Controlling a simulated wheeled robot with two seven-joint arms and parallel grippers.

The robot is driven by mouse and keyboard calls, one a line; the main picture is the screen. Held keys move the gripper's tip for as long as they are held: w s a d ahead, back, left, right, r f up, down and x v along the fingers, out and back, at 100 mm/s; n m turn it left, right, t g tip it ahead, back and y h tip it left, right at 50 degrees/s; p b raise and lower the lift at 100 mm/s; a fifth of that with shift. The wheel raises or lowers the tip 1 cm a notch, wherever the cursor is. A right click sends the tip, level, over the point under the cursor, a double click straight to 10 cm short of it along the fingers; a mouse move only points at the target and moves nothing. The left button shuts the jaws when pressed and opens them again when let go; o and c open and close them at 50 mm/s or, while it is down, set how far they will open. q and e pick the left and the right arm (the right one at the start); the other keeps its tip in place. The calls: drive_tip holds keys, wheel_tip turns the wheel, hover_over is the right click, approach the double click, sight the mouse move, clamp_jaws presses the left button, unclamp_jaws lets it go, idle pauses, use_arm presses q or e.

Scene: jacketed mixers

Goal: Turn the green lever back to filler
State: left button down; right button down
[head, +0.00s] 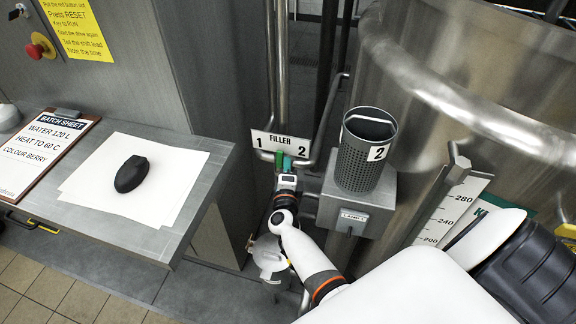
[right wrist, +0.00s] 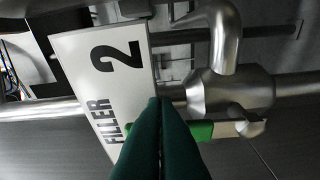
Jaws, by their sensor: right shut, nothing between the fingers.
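The green lever (right wrist: 205,130) shows in the right wrist view beside and partly behind my fingers, joined on its right to a metal valve (right wrist: 232,88). In the head view a small part of the lever (head: 287,163) shows just below the FILLER sign (head: 280,143). The sign also shows in the right wrist view (right wrist: 88,75), with its "2" end near the valve. My right gripper (right wrist: 160,102) is shut and empty, its dark green fingertips over the sign's lower edge and next to the lever. I cannot tell whether they touch the lever. My left gripper is not in view.
A perforated grey cup (head: 362,165) marked 2 stands on a metal box right of the sign. A large steel vessel (head: 460,110) fills the right. Pipes (head: 281,60) run behind the sign. A bench (head: 110,225) with papers and a black object (head: 131,175) stands left.

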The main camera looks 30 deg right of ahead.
idle(0.3)
drive_tip(key=p+v, duration=0.2)
drive_tip(key=v, duration=1)
drive_tip(key=s+a+f+n+g+y+b, duration=0.1)
drive_tip(key=s+a+f+n+y, duration=0.25)
drive_tip(key=f+n, duration=0.4)
drive_tip(key=s+a+f+n+g+y+b, duration=0.1)
drive_tip(key=s+a+f+n+g+y, duration=0.25)
drive_tip(key=f, duration=0.75)
drive_tip(key=s+a+f+n+t+y+b, duration=0.1)
drive_tip(key=s+a+f+n+y+b, duration=0.2)
drive_tip(key=f+n, duration=0.55)
drive_tip(key=s+d+f+n+g, duration=0.2)
drive_tip(key=s+f, duration=0.3)
drive_tip(key=s, duration=0.4)
drive_tip(key=s+d+f+n+g, duration=0.2)
drive_tip(key=s+f+n+g, duration=0.2)
drive_tip(key=s, duration=0.6)
drive_tip(key=s+d+f+n+g+b, duration=0.1)
drive_tip(key=s+d+f+n+g, duration=0.1)
drive_tip(key=s+f, duration=0.6)
drive_tip(key=shift+s+d+n+g+y, duration=0.2)
drive_tip(key=shift+s+n+g+y, duration=0.2)
drive_tip(key=shift+s+n+g, duration=0.55)
drive_tip(key=shift+w+m, duration=0.25)
drive_tip(key=shift+m, duration=0.05)
